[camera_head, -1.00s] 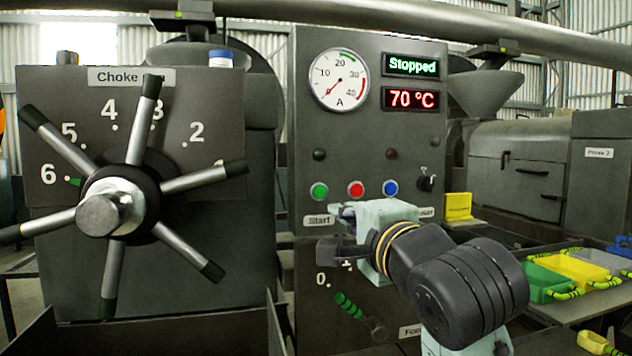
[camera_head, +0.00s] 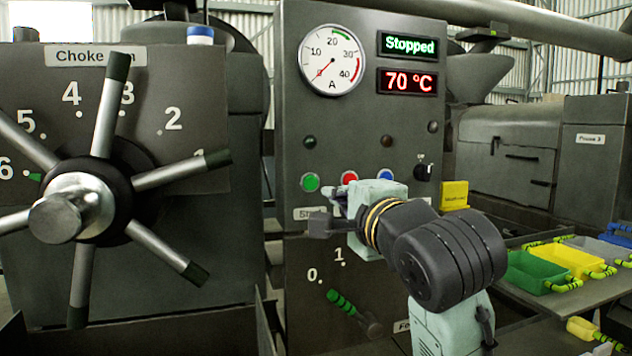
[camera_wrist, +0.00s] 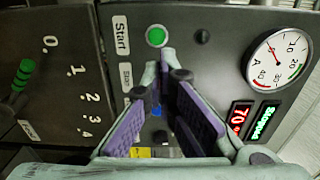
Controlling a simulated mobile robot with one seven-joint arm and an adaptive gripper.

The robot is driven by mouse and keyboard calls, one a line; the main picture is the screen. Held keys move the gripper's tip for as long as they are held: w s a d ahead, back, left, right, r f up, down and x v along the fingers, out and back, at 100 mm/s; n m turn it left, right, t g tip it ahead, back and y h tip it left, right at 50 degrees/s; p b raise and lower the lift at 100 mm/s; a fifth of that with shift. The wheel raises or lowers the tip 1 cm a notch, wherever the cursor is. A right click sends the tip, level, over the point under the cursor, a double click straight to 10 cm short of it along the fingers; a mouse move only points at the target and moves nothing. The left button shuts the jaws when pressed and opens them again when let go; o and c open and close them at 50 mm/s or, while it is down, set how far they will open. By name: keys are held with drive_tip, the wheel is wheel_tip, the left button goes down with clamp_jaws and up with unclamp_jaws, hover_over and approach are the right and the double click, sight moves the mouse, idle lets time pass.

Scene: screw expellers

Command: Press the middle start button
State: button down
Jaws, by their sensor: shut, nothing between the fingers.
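The green start button (camera_head: 310,182) sits on the dark machine panel (camera_head: 290,130), above the partly covered "Start" label (camera_head: 309,213). It also shows in the wrist view (camera_wrist: 157,36), just beyond the fingertips. My gripper (camera_head: 328,206) is in front of the panel, below and right of the green button in the head view. Its fingers (camera_wrist: 160,62) are shut and empty, with a gap between their purple pads further back. I cannot tell whether the tips touch anything. The red button (camera_head: 349,177) is partly hidden by my gripper. The blue button (camera_head: 387,171) is just above it.
The display (camera_head: 409,45) reads "Stopped" and another (camera_head: 407,81) "70 °C". A green-handled lever (camera_head: 347,303) is lower on the panel. The spoked choke wheel (camera_head: 75,207) is left. A yellow box (camera_head: 454,195) and trays (camera_head: 565,263) are right.

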sight(311, 180)
drive_tip(key=p+x, duration=0.3)
drive_tip(key=x, duration=0.8)
drive_tip(key=shift+w+p, duration=0.1)
drive_tip(key=shift+p, duration=0.3)
drive_tip(key=shift+w+a, duration=0.2)
drive_tip(key=shift+w, duration=0.3)
